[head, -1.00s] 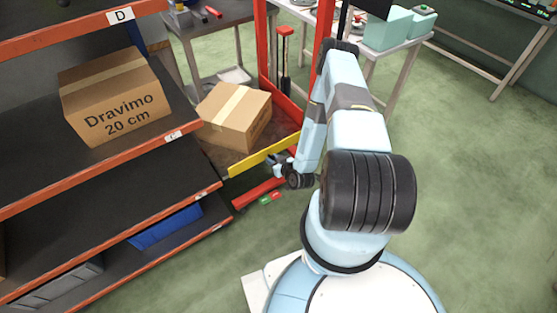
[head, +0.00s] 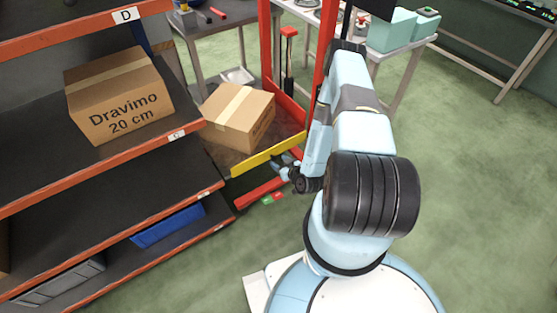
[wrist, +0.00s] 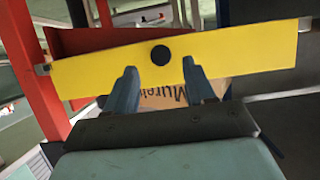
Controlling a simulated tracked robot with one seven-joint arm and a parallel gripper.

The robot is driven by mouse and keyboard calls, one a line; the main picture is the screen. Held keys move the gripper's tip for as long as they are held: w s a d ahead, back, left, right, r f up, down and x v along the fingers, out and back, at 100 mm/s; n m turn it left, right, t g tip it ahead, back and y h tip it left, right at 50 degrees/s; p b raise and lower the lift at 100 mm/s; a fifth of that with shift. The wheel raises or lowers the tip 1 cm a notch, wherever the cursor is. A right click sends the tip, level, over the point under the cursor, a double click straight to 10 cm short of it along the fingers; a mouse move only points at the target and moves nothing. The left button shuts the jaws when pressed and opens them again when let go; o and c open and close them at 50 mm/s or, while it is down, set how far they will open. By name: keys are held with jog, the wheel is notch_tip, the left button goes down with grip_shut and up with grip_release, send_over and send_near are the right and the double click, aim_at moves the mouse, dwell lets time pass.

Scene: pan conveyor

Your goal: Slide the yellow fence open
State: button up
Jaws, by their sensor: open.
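The yellow fence (head: 262,158) is a flat bar across the front edge of the platform of a red frame. It runs from the shelf side to the red post. In the wrist view the fence (wrist: 228,48) spans nearly the whole width, with a black round knob (wrist: 160,55) at its middle. My gripper (wrist: 158,78) is open, with one finger on each side of and just below the knob, not closed on it. In the head view my gripper (head: 282,166) is at the fence; whether the fingers touch it I cannot tell.
A cardboard box (head: 236,118) sits on the platform behind the fence. Another box (head: 118,97) stands on the shelf at left. A red post (head: 324,60) rises close to my arm. Green floor (head: 470,180) is clear at right.

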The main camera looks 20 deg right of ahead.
jog(key=v, duration=1)
jog(key=shift+d, duration=0.1)
